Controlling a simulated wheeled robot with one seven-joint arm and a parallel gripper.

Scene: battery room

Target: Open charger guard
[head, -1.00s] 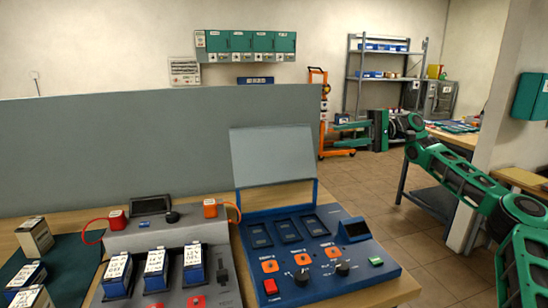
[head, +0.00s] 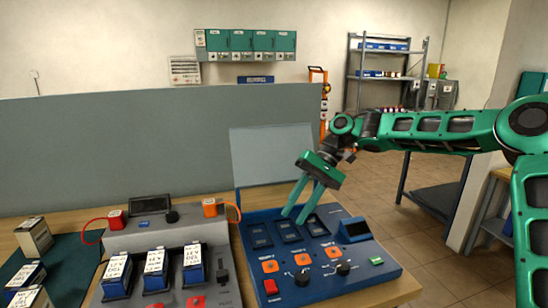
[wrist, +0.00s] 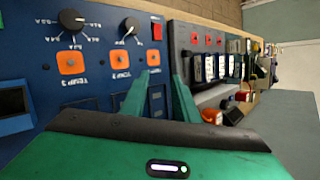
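The blue charger (head: 330,283) sits on the bench, with slots, orange buttons, black knobs and a small screen. Its clear guard (head: 262,155) stands raised, tilted back, along the charger's rear edge. My gripper (head: 296,216) is above the charger's slots, in front of the guard's right part, fingers pointing down. In the wrist view, my gripper's two fingers (wrist: 160,98) are apart with nothing between them, and the charger's face (wrist: 95,60) fills the left. I cannot tell whether the fingertips touch the charger.
Left of the charger stands a grey tester (head: 140,240) holding several batteries (head: 155,268). More batteries (head: 34,236) stand on a green mat at far left. A grey partition (head: 110,145) rises behind the bench. Open floor lies to the right.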

